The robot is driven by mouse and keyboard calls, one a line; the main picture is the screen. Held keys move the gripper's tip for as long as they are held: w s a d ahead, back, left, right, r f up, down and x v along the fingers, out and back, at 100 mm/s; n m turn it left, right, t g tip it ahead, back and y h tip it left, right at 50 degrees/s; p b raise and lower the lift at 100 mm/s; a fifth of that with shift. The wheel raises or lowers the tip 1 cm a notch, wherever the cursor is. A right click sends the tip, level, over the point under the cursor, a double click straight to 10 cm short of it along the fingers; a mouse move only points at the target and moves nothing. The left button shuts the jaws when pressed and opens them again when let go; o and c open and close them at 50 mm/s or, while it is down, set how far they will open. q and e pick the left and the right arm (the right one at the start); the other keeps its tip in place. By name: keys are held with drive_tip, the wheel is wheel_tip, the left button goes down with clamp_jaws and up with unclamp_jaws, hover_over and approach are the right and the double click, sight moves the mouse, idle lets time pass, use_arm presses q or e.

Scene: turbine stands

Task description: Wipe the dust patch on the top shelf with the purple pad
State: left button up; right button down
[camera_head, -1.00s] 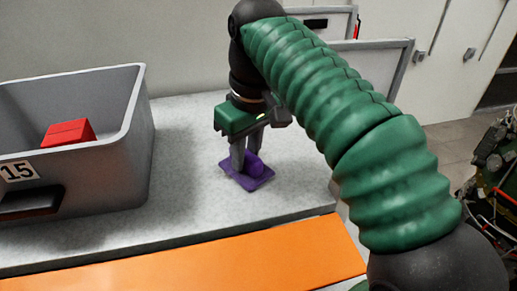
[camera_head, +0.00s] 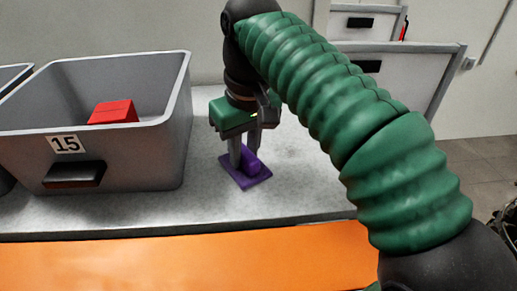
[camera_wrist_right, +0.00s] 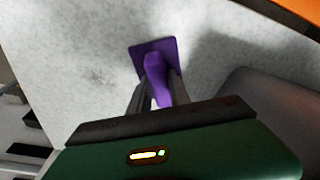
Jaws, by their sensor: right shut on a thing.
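The purple pad (camera_head: 245,180) is a flat square with a rounded purple handle. It sits at the shelf surface, and I cannot tell if it touches. My right gripper (camera_head: 245,160) points down from above and is shut on the pad's handle. In the right wrist view the pad (camera_wrist_right: 152,46) shows beyond the fingers of my right gripper (camera_wrist_right: 158,92), which are on either side of the handle. The top shelf (camera_head: 300,185) is speckled light grey. My left gripper is not in view.
A grey bin (camera_head: 150,160) marked 15, with a red block (camera_head: 113,111) inside, stands left of the pad. An orange strip (camera_head: 180,262) runs along the shelf's front edge. Bare shelf lies between the bin and the pad. Grey-framed panels (camera_head: 420,75) stand at the back right.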

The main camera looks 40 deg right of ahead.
drive_tip(key=shift+w+a, duration=0.15)
drive_tip(key=shift+w+d, duration=0.2)
drive_tip(key=shift+w, duration=0.25)
drive_tip(key=shift+w+d, duration=0.4)
drive_tip(key=shift+d, duration=0.15)
drive_tip(key=shift+s+d, duration=0.9)
drive_tip(key=shift+d, duration=0.6)
drive_tip(key=shift+s+d, duration=0.9)
drive_tip(key=shift+d, duration=0.65)
drive_tip(key=shift+s+d, duration=0.9)
drive_tip(key=shift+d, duration=0.6)
drive_tip(key=shift+s+d+f, duration=0.1)
drive_tip(key=shift+s+d, duration=0.65)
drive_tip(key=shift+d, duration=0.35)
drive_tip(key=shift+a, duration=0.15)
